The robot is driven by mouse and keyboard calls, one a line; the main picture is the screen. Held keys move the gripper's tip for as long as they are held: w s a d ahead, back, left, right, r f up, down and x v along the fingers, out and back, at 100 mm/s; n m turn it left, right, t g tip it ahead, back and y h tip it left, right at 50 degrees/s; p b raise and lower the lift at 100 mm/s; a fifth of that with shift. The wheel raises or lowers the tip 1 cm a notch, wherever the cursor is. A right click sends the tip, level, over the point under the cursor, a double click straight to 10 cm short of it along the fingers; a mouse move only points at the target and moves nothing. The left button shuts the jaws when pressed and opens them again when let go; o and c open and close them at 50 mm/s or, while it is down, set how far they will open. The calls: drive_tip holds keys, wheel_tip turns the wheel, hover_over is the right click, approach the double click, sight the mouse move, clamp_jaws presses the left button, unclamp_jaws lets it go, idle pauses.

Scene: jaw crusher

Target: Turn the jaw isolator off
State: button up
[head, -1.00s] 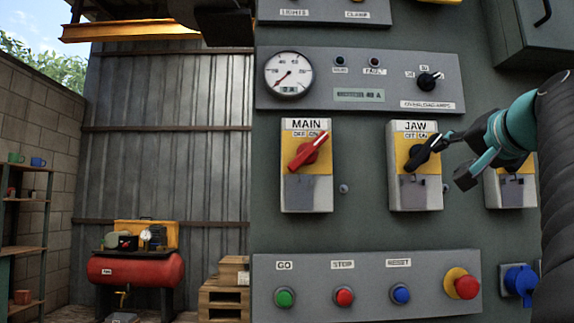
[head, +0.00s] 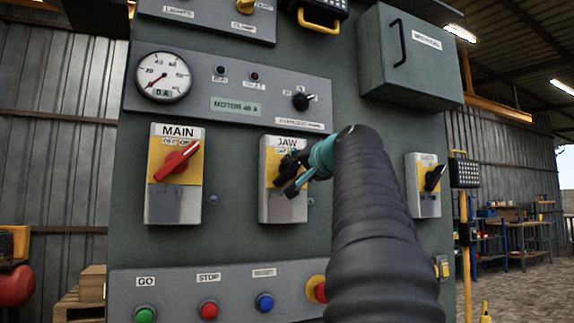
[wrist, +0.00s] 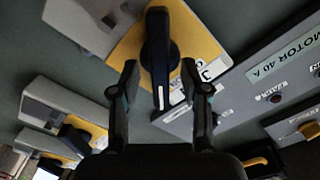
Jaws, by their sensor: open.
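The jaw isolator (head: 283,208) is a grey box with a yellow plate and a JAW label, in the middle of the head view. My gripper (head: 291,174) is in front of its yellow plate and covers most of the black handle there. In the wrist view the black handle (wrist: 159,50) stands out from the yellow plate (wrist: 192,32) of the isolator. My open gripper (wrist: 160,82) has one finger on each side of the handle's near end, with gaps visible. Contact with the handle cannot be told.
The main isolator (head: 173,200) with a red tilted handle is to the left. Another isolator (head: 424,195) with a black handle is to the right. Above is a panel with a gauge (head: 163,77). Below are GO (head: 145,314), STOP (head: 208,309) and blue (head: 265,302) buttons.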

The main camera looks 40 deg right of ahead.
drive_tip(key=shift+x, duration=0.9)
clamp_jaws()
